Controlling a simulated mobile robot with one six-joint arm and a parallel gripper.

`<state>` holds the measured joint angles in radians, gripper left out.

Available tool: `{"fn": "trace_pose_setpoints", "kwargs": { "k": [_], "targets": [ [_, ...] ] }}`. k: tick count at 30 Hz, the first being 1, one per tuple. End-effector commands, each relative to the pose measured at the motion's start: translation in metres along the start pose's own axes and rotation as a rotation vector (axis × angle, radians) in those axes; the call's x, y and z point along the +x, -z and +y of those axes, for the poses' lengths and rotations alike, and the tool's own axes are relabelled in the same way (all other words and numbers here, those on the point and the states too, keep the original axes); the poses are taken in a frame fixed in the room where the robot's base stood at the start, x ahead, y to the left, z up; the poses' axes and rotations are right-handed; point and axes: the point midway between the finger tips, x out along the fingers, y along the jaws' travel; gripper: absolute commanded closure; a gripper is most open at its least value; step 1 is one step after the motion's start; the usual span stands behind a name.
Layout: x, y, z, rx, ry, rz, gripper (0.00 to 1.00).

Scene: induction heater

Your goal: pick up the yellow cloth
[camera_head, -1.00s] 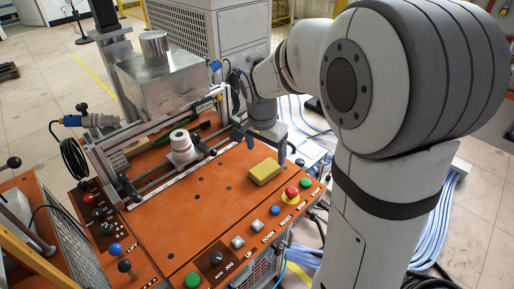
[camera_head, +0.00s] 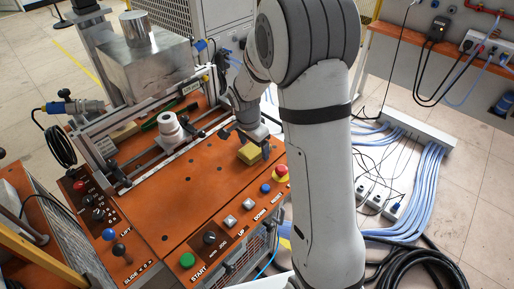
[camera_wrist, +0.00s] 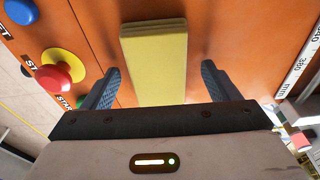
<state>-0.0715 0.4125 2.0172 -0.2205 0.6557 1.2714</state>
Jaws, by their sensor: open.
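The yellow cloth (camera_head: 250,154) is a folded block lying on the orange panel top, near its right edge. In the wrist view the yellow cloth (camera_wrist: 153,62) lies ahead of my gripper, between the lines of the two fingers. My gripper (camera_head: 246,143) is above and beside the cloth in the head view. The wrist view shows my gripper (camera_wrist: 160,80) open, with one blue-grey finger on each side of the cloth's near end and a gap on both sides. I cannot tell the exact height of the fingertips over the panel.
A red emergency button on a yellow base (camera_head: 281,173) sits close to the cloth; it also shows in the wrist view (camera_wrist: 55,77). Several buttons line the panel's front edge. A white cylindrical part (camera_head: 170,130) and a rail stand left of the cloth. The panel's middle is clear.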

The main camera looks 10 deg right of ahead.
Motion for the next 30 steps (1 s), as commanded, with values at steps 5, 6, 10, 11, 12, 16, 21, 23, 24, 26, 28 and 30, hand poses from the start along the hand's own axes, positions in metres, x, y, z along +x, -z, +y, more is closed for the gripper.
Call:
{"fn": "trace_pose_setpoints", "kwargs": {
  "k": [5,6,10,11,12,16,21,23,24,26,28,30],
  "targets": [
    [0.0019,-0.0001,0.0,0.0,0.001,0.0,0.18],
    [0.0019,-0.0002,-0.0001,0.0,0.001,0.0,0.18],
    [0.0017,-0.0003,-0.0001,0.0,0.001,0.0,0.26],
    [0.0017,-0.0004,-0.0001,0.0,0.001,0.0,0.29],
    [0.0017,-0.0004,-0.0002,0.0,0.001,0.0,0.32],
    [0.0016,-0.0005,-0.0002,-0.001,0.001,0.0,0.43],
    [0.0015,-0.0007,-0.0003,-0.001,0.001,0.0,0.57],
    [0.0015,-0.0007,-0.0004,-0.001,0.001,0.0,0.62],
    [0.0014,-0.0007,-0.0004,-0.001,0.001,0.0,0.65],
    [0.0014,-0.0008,-0.0004,-0.001,0.001,0.0,0.67],
    [0.0014,-0.0008,-0.0005,-0.001,0.001,0.0,0.67],
    [0.0013,-0.0008,-0.0005,-0.001,0.001,0.0,0.67]
  ]
}}
